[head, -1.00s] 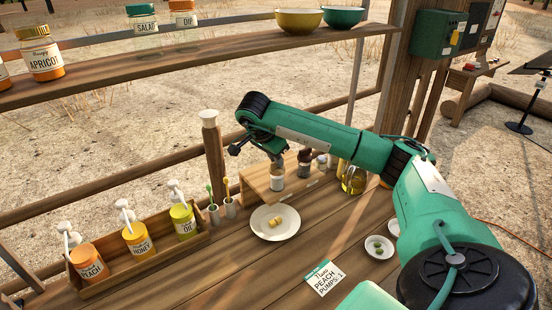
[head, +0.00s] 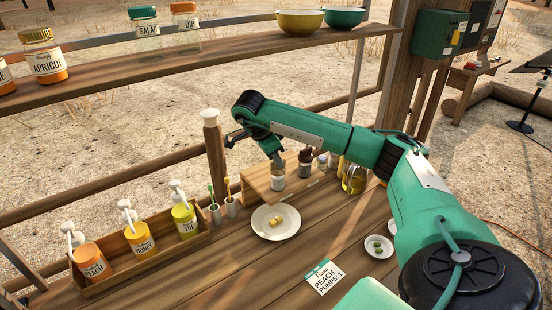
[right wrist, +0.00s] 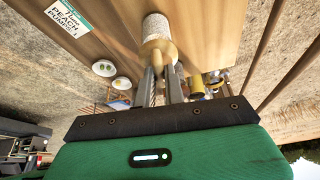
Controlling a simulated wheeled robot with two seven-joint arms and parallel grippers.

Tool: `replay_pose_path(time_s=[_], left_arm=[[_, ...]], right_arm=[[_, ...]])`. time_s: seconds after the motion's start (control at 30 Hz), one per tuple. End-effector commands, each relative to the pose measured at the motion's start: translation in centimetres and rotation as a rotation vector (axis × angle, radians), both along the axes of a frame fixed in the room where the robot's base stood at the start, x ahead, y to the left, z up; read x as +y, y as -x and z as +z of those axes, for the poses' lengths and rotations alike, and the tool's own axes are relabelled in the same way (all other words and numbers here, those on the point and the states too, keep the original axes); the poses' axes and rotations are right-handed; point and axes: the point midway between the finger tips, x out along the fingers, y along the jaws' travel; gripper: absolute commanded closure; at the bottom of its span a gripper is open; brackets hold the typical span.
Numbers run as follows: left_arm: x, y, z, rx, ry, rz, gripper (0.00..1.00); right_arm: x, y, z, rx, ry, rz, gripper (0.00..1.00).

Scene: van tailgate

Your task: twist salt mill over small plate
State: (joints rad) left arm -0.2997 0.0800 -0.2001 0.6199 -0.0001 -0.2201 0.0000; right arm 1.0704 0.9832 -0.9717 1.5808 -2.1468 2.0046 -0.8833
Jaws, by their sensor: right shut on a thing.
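The salt mill (head: 277,182) has a pale, white-filled body and stands upright at the wooden riser. My right gripper (head: 276,161) is over it from above, shut on its upper part. In the right wrist view the two fingers (right wrist: 161,84) close on the mill's tan collar, with the white grainy body (right wrist: 157,27) beyond. Whether its base touches the riser cannot be told. A white plate (head: 260,231) with yellow pieces lies in front of the riser. A smaller white plate (head: 369,242) with green pieces lies farther right. My left gripper is not in view.
A dark mill (head: 305,162) stands right beside the salt mill, with an oil bottle (head: 353,179) farther right. The riser (head: 258,181) is behind the plate. A pump-bottle tray (head: 160,250) is at left. A card (head: 323,277) lies in front; board between card and plates is clear.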

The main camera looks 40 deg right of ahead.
Motion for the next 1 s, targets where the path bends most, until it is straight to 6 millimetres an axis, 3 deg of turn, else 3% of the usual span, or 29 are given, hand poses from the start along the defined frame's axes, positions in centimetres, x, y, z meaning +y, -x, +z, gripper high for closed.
replay_pose_path(time_s=[0.1,0.13,0.2,0.23,0.67,1.0], left_arm=[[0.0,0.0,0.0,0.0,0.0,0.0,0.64],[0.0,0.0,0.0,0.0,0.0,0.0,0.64],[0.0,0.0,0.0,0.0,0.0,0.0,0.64],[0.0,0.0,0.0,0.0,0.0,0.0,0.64],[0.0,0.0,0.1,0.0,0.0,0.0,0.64],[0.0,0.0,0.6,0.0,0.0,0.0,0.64]], right_arm=[[0.0,-0.1,0.2,-0.004,-0.001,0.0,1.0],[0.0,-0.1,0.1,-0.004,-0.001,0.0,0.83],[0.0,-0.1,0.1,-0.003,0.0,0.0,0.7],[0.0,0.0,0.1,-0.003,0.0,0.001,0.67],[0.2,-0.1,0.7,-0.003,0.001,0.001,0.67],[1.6,-0.6,4.3,-0.005,0.001,0.003,0.67]])
